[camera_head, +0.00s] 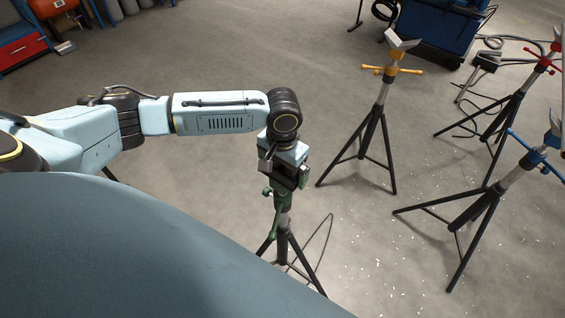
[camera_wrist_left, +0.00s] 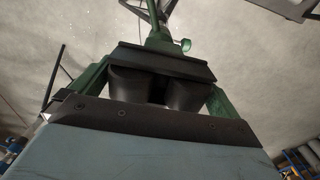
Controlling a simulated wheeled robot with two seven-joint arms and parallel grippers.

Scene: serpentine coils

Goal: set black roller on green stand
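The green stand (camera_head: 279,206) is upright on its black tripod legs, below my left gripper, in the head view. In the left wrist view its green post (camera_wrist_left: 158,38) and a small knob show at the top. My left gripper (camera_head: 286,172) points down right over the stand's top. Dark rounded shapes (camera_wrist_left: 133,84), apparently the black roller, lie behind a black crossbar (camera_wrist_left: 165,62), between two green side arms. They are close against my gripper's body. The fingertips are not clear, so I cannot tell whether they grip the roller or whether it rests on the stand. My right gripper is out of view.
A stand with orange handles (camera_head: 392,70) is to the right. A blue-handled stand (camera_head: 532,158) and a red-handled stand (camera_head: 543,62) are further right. A blue cart (camera_head: 437,30) is at the back. A cable loops beside the green stand's legs.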

